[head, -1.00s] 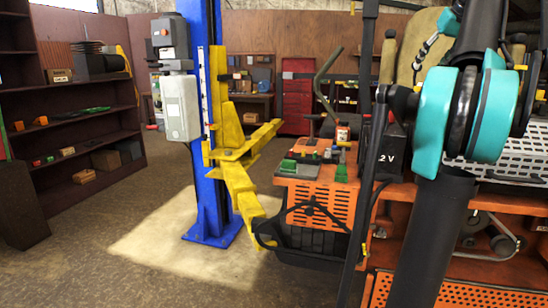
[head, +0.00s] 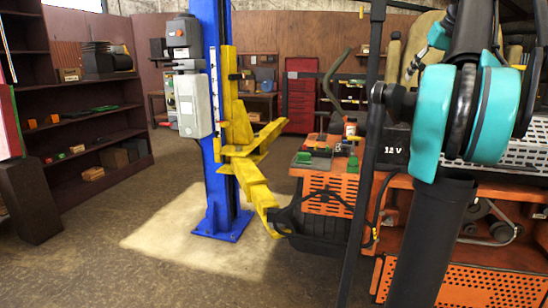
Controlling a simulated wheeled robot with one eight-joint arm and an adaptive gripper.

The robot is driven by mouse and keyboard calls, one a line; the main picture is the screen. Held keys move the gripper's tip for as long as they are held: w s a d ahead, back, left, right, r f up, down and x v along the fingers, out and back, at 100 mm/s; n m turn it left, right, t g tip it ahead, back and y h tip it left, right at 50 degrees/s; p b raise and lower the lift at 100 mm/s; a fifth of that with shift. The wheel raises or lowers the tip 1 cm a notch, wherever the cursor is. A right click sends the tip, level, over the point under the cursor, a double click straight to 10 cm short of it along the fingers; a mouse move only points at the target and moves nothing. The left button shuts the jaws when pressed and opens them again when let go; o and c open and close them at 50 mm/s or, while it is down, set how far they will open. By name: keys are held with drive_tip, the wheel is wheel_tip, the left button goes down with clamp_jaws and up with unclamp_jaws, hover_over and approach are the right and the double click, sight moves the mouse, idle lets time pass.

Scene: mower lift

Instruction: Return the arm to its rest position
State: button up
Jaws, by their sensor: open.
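My arm, black with teal joint covers, stands folded at the right side of the head view, close to the camera. My gripper is not visible in this view, so I cannot see its fingers or anything near them.
A blue lift post (head: 221,190) with yellow arms (head: 245,165) stands left of centre, a grey control box (head: 193,105) on it. An orange mower (head: 325,192) is right of it. A dark shelf (head: 75,120) lines the left. A red tool cabinet (head: 301,95) stands behind. Floor at front left is clear.

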drive_tip(key=a+f+g, duration=0.1)
drive_tip(key=a+f, duration=0.4)
drive_tip(key=f, duration=0.5)
drive_tip(key=s+a+f, duration=0.1)
drive_tip(key=a+f, duration=0.4)
drive_tip(key=f, duration=0.4)
drive_tip(key=a+f+g, duration=0.1)
drive_tip(key=a+f, duration=0.4)
drive_tip(key=f, duration=0.5)
drive_tip(key=s+a+f, duration=0.3)
drive_tip(key=s+f, duration=0.5)
drive_tip(key=f, duration=0.1)
drive_tip(key=s+a+f, duration=0.4)
drive_tip(key=s+f, duration=0.4)
drive_tip(key=f, duration=0.2)
drive_tip(key=s+a+f+n+g+h, duration=0.1)
drive_tip(key=s+a+f, duration=0.3)
drive_tip(key=s+f, duration=0.4)
wheel_tip(320, 180, down, 2)
drive_tip(key=shift+f, duration=0.2)
drive_tip(key=shift+w, duration=0.1)
drive_tip(key=shift+c, duration=0.5)
